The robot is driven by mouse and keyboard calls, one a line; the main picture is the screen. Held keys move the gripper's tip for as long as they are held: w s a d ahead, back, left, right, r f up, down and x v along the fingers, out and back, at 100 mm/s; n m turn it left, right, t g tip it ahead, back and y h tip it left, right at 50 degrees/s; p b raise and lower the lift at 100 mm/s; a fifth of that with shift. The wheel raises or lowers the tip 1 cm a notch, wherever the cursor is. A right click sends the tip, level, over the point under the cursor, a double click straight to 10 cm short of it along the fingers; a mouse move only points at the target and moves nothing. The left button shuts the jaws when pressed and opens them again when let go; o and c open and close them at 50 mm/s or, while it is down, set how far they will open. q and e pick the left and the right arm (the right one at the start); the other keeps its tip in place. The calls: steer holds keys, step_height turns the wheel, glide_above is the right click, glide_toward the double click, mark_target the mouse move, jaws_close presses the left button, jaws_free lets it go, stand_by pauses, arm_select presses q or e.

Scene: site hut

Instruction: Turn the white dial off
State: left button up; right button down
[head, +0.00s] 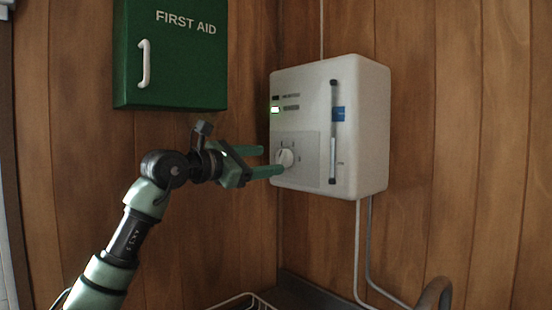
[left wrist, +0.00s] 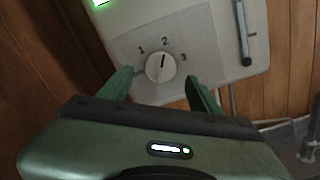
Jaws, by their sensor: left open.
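The white dial (head: 286,157) is a round knob on the lower front of a white wall box (head: 372,130). In the left wrist view the dial (left wrist: 160,67) has a dark pointer line directed at about the 2, with 1 and 3 to either side. My left gripper (head: 272,161) is open in front of the dial. In the left wrist view its green fingers (left wrist: 159,78) stand on either side of the dial, with gaps visible; I cannot tell how near the tips are in depth. My right gripper is not in view.
A green first aid cabinet (head: 172,58) hangs on the wooden wall above my left arm. A wire rack (head: 245,301) shows at the bottom.

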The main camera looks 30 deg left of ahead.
mark_target(278, 160)
arm_select(q)
steer(key=p+x, duration=0.1)
steer(key=x, duration=0.3)
steer(key=shift+d+f, duration=0.1)
steer(key=c, duration=1.4)
steer(key=shift+o, duration=0.2)
